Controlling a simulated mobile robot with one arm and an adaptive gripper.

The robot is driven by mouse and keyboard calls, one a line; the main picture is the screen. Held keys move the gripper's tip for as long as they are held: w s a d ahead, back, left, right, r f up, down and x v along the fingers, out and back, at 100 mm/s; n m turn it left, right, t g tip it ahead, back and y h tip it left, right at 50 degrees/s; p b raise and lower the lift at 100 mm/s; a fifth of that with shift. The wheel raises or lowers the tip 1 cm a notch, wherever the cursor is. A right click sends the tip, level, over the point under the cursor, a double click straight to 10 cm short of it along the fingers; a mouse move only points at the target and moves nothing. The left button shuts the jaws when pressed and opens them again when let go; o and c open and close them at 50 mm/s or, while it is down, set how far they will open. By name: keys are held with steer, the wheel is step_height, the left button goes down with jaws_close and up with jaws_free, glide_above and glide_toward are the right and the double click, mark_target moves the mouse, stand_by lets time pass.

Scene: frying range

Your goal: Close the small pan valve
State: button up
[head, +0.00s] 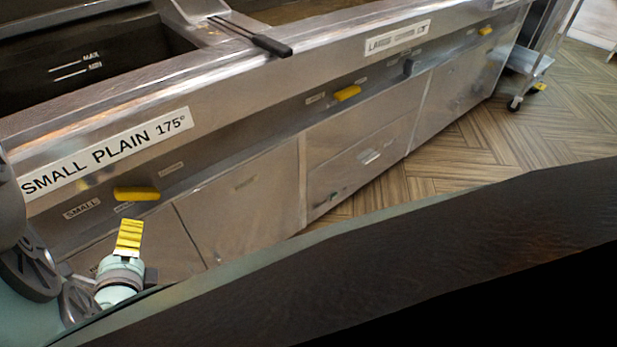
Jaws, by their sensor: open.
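The small pan valve has a yellow handle (137,194) on the front panel, below the "SMALL PLAIN 175°" sign and right of a "SMALL" label. The handle lies roughly level, along the panel. My gripper (130,238) is at the lower left, with a ridged yellow end on a mint-green wrist. It is open, below and in front of the handle, with a gap in the picture between them. The fingers are seen almost edge-on, so the space between them is hard to make out. Nothing shows in its grip.
Other yellow handles sit farther right on the panel, one in the middle (347,93) and one at the far end (486,31). A black-handled tool (268,44) lies across the top rim. Cabinet doors are below. A wheeled trolley (524,66) stands at the far right.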

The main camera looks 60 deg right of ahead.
mark_target(135, 199)
steer(key=b+x, duration=0.1)
steer(key=x, duration=1.5)
jaws_close()
stand_by(0.3)
